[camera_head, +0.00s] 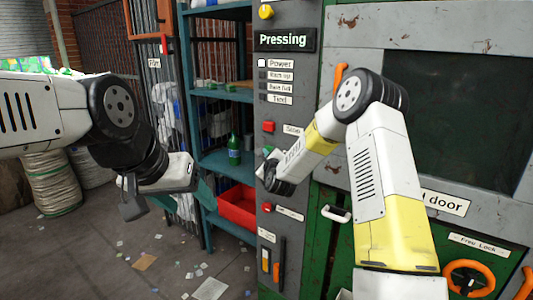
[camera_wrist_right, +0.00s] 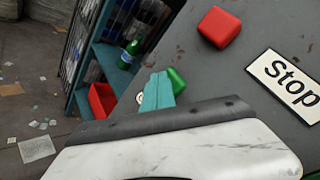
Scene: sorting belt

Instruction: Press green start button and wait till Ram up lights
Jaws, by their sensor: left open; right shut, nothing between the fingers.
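The grey control panel (camera_head: 295,85) carries the sign Pressing. On it, the Power lamp (camera_head: 262,63) looks white, and the Ram up lamp (camera_head: 262,75) below it looks dark. The green button (camera_wrist_right: 177,79) shows in the right wrist view, partly hidden by the teal fingers of my right gripper (camera_wrist_right: 158,86). The gripper is shut and empty, its fingertips at or just beside the button; I cannot tell whether they touch. In the head view, my right wrist is in front of the panel, below the red button (camera_head: 268,127). My left gripper (camera_head: 205,191) is open and empty, left of the panel.
The Stop label (camera_wrist_right: 290,82) is beside the red button (camera_wrist_right: 219,27). Another red button (camera_head: 267,208) is lower down. Teal shelves (camera_head: 225,95) hold a green bottle (camera_head: 234,150); a red bin (camera_head: 238,207) is below. A door handle (camera_head: 336,214) is right of the panel.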

